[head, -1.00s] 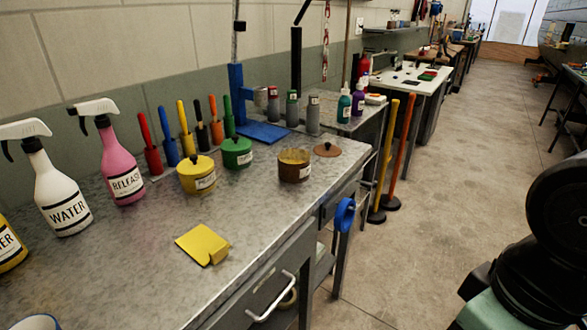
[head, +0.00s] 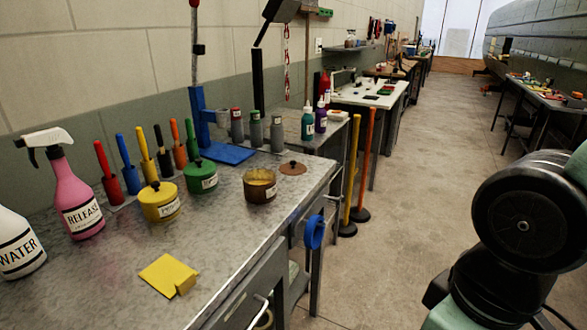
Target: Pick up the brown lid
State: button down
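The brown lid (head: 293,168) lies flat on the grey metal workbench (head: 225,240), near its right edge. It is a small round disc with a dark knob on top. Just left of it stands an open brown pot (head: 260,186) with a white label and yellowish contents; lid and pot look slightly apart. A green lidded pot (head: 201,176) and a yellow lidded pot (head: 160,202) stand further left. My arm shows at the right edge of the head view, but my gripper is out of view.
Spray bottles (head: 75,205) and coloured-handled tools (head: 130,177) stand at the left and back. A blue stand (head: 205,130) rises behind the pots. A yellow scraper (head: 168,276) lies in front. Yellow and orange poles (head: 364,165) stand beyond the bench end. The floor aisle at right is clear.

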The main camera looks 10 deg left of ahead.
aim_at(292, 168)
jog(key=i+u, duration=0.1)
jog(key=u, duration=0.95)
jog(key=i+l+u, duration=0.2)
jog(key=l+u, duration=0.15)
jog(key=l, duration=0.15)
jog(key=i+l+u, duration=0.15)
jog(key=l+u, duration=0.2)
jog(key=l, duration=0.15)
jog(key=l+u, duration=0.4)
jog(key=l, duration=0.75)
jog(key=i+l, duration=0.15)
jog(key=l, duration=0.6)
